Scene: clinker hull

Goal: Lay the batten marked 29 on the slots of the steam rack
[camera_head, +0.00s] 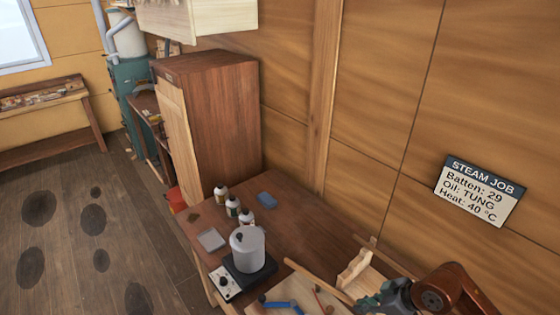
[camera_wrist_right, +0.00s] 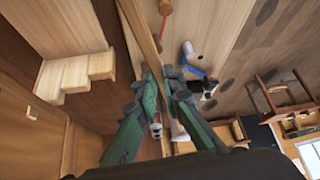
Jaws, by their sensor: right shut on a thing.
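My right gripper (camera_head: 368,302) is at the lower right of the head view. It is shut on a thin pale wooden batten (camera_head: 315,281), which slants up to the left. In the right wrist view the batten (camera_wrist_right: 143,38) runs between the green fingers (camera_wrist_right: 166,88). No number on it can be read. A pale wooden piece with a stepped, notched edge (camera_head: 354,268), probably part of the steam rack, stands beside the batten, apart from it. It also shows at upper left in the right wrist view (camera_wrist_right: 75,76). My left gripper is not in view.
A wall sign (camera_head: 480,190) reads Batten: 29, Oil: TUNG, Heat: 40 °C. A pale pot (camera_head: 247,249) stands on a black hotplate (camera_head: 226,285) on the brown bench (camera_head: 290,215). A blue tool (camera_head: 283,304) lies near the batten.

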